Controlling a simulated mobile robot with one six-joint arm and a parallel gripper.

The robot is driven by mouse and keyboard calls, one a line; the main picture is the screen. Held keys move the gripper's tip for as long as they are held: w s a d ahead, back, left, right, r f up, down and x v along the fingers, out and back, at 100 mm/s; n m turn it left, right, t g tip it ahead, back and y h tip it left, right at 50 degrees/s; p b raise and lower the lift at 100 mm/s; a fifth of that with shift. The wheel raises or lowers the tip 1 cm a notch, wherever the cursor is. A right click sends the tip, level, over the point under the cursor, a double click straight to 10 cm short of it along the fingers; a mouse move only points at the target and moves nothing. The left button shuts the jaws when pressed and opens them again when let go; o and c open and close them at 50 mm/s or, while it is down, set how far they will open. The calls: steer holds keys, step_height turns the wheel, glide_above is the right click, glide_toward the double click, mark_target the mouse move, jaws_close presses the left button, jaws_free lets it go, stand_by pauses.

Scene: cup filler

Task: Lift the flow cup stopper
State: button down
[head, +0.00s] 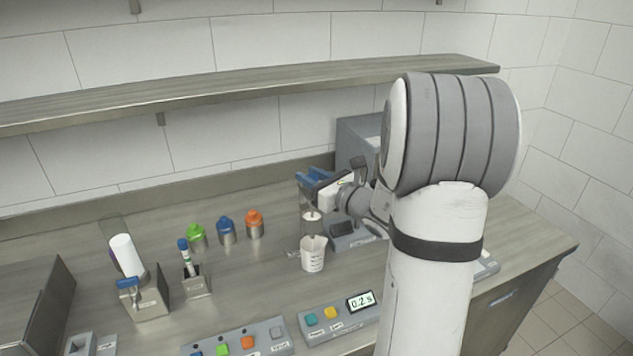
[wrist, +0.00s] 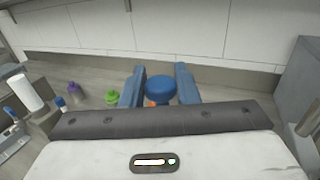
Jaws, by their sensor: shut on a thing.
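My gripper (head: 312,180) is at the filling spot right of the middle in the head view. In the wrist view its two blue fingers (wrist: 160,70) stand either side of a round blue knob, the flow cup stopper (wrist: 161,89), and are shut on it. The stopper's lower part is hidden. Below my gripper in the head view, a small light cup-like part (head: 312,217), apparently the flow cup, hangs above a white beaker (head: 313,256) with markings. I cannot tell whether the stopper is still seated.
Green (head: 196,236), blue (head: 226,231) and orange (head: 254,223) capped bottles stand to the left. A timer box (head: 341,320) reading 0.2 s and a button panel (head: 235,343) lie in front. A shelf (head: 230,92) runs above. A grey box (head: 357,140) stands behind my arm.

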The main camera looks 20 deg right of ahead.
steer(key=c, duration=1.1)
jaws_free()
steer(key=shift+f, duration=0.1)
steer(key=b+v, duration=0.1)
steer(key=v, duration=0.6)
steer(key=shift+s+d+b, duration=0.1)
steer(key=shift+s+b, duration=0.25)
